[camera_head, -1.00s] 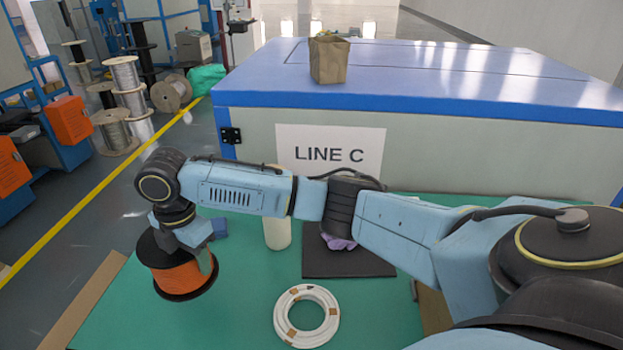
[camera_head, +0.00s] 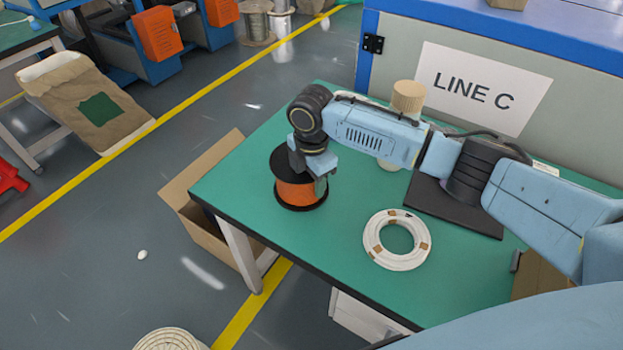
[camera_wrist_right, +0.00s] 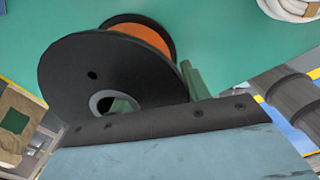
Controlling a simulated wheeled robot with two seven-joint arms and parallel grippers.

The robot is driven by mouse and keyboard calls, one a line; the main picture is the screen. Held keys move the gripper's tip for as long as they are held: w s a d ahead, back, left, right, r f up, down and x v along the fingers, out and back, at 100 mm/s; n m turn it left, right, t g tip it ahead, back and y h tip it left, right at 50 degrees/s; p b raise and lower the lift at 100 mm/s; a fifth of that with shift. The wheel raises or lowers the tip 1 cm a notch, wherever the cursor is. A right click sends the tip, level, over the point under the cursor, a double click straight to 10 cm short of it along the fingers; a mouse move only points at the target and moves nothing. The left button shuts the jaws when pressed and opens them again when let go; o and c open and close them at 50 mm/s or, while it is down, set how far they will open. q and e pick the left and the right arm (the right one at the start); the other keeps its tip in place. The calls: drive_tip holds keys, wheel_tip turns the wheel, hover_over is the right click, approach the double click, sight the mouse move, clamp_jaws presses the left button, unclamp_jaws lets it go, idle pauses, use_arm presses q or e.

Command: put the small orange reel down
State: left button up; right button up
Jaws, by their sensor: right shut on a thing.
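The small orange reel (camera_head: 299,193) has black flanges and stands about upright at the left part of the green table (camera_head: 345,255). My right gripper (camera_head: 314,172) is shut on it from above. One finger shows against the reel's right side; the other is hidden. The lower flange is at or just above the table top; I cannot tell whether it touches. In the right wrist view, the reel's black flange with its centre hole (camera_wrist_right: 103,102) is close to the gripper, with the orange winding behind it. My left gripper is not in view.
A white cable coil (camera_head: 378,252) lies on the table right of the reel. A black mat (camera_head: 452,208) and a cream cylinder (camera_head: 407,97) are farther back. An open cardboard box (camera_head: 180,195) stands on the floor beyond the table's left edge. The green top around the reel is clear.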

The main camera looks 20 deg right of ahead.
drive_tip(key=shift+r, duration=0.15)
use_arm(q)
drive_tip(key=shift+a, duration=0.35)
use_arm(e)
drive_tip(key=o, duration=1.1)
drive_tip(key=shift+f, duration=0.2)
drive_tip(key=shift+o, duration=0.5)
drive_tip(key=shift+r, duration=0.1)
wheel_tip(320, 180, up, 11)
drive_tip(key=shift+r+p, duration=0.1)
drive_tip(key=shift+p, duration=0.95)
drive_tip(key=shift+r, duration=0.45)
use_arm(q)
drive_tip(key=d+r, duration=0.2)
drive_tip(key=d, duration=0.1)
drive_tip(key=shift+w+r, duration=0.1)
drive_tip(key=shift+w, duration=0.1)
